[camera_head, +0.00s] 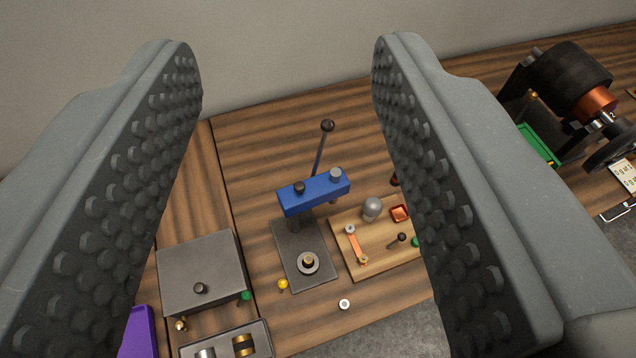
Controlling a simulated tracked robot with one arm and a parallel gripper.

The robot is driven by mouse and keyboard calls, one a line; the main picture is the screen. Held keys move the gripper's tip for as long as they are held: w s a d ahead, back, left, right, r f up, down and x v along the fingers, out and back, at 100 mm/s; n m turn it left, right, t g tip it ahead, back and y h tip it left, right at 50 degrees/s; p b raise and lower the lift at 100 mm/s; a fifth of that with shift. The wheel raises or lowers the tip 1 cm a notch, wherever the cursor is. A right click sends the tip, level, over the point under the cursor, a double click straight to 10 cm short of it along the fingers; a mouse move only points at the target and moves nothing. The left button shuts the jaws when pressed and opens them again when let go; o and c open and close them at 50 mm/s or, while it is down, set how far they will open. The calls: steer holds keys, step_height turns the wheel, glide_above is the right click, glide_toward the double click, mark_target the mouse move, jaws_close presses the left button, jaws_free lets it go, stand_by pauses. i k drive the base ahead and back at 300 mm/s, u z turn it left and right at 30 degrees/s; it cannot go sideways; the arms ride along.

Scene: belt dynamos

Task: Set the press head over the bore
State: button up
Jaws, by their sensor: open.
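The press head is a blue block (314,191) with a dark knob and a grey knob on top, in the middle of the view. A dark lever (320,150) with a round knob rises behind it. Below it is a dark base plate (287,245) carrying a ring-shaped seat with a brass centre, which looks like the bore (308,263). The blue head appears up and behind the ring, not over it. My gripper (285,190) is open, its two studded grey fingers wide apart on either side of the view, with nothing between them held.
A wooden board (378,270) with small parts lies right of the press. A grey lidded box (202,272), a tray (225,342) and a purple bin (138,335) are at lower left. A dynamo (570,80) stands far right. A small washer (344,304) lies in front.

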mark_target(299, 197)
steer(key=z, duration=0.8)
steer(key=k, duration=0.35)
steer(key=u, duration=0.3)
